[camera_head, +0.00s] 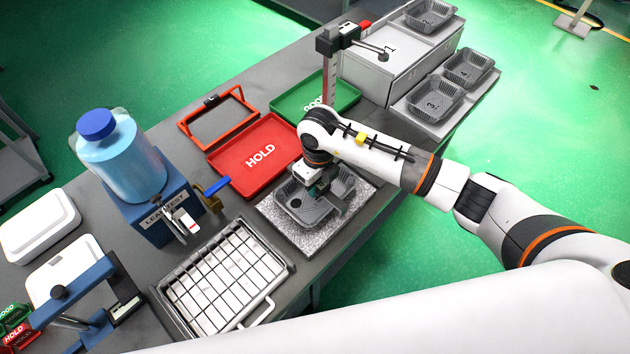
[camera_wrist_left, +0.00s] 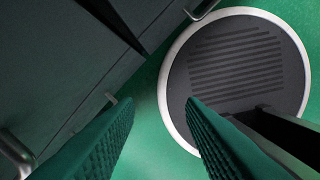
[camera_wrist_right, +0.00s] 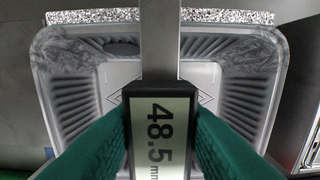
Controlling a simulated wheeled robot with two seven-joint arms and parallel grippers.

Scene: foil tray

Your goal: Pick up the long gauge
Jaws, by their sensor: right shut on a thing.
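The long gauge (camera_wrist_right: 160,132) is between the two green fingers of my right gripper (camera_wrist_right: 160,122), and its display reads 48.5 mm. Its straight metal bar (camera_wrist_right: 159,45) runs away over a grey foil tray (camera_wrist_right: 70,95). In the head view my right gripper (camera_head: 318,182) is low over this tray (camera_head: 297,207), which lies on a speckled stone plate (camera_head: 268,209). The gripper hides part of the tray and most of the gauge there. My left gripper (camera_wrist_left: 158,105) shows only in its own wrist view, with its fingers apart and nothing between them.
The red HOLD tray (camera_head: 225,157) and green GOOD tray (camera_head: 345,95) lie behind the stone plate. A wire rack (camera_head: 268,262) stands left of it, with the blue leak tester (camera_head: 150,205) beyond. A red-and-black stand (camera_head: 328,75) rises behind my right arm.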

